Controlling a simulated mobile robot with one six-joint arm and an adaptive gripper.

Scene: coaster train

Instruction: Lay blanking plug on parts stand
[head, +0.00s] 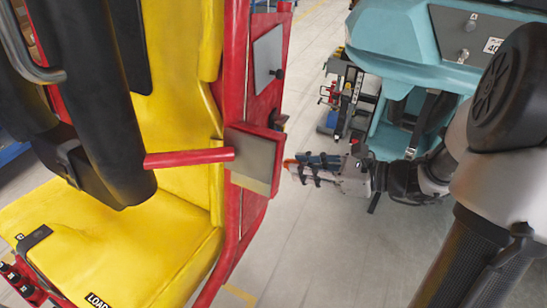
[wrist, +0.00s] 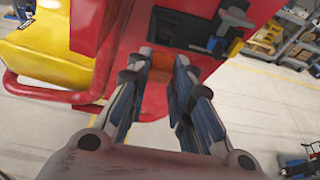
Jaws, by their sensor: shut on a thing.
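My gripper (head: 300,165) reaches in from the right in the head view, its fingers pointing left at the red side of the ride car. In the wrist view my gripper (wrist: 163,65) has its fingertips close around a small orange piece (wrist: 160,63), seemingly the blanking plug. Its orange end also shows at the fingertips in the head view (head: 289,164). The fingers hide most of it. I cannot tell which thing, if any, is the parts stand.
The ride car has a yellow seat (head: 120,250), a red frame and a grey plate (head: 255,160) near my fingertips. A black box (wrist: 185,28) is on the red side. A teal car (head: 400,50) and a cart (head: 350,100) stand behind. Grey floor (head: 310,240) is open below.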

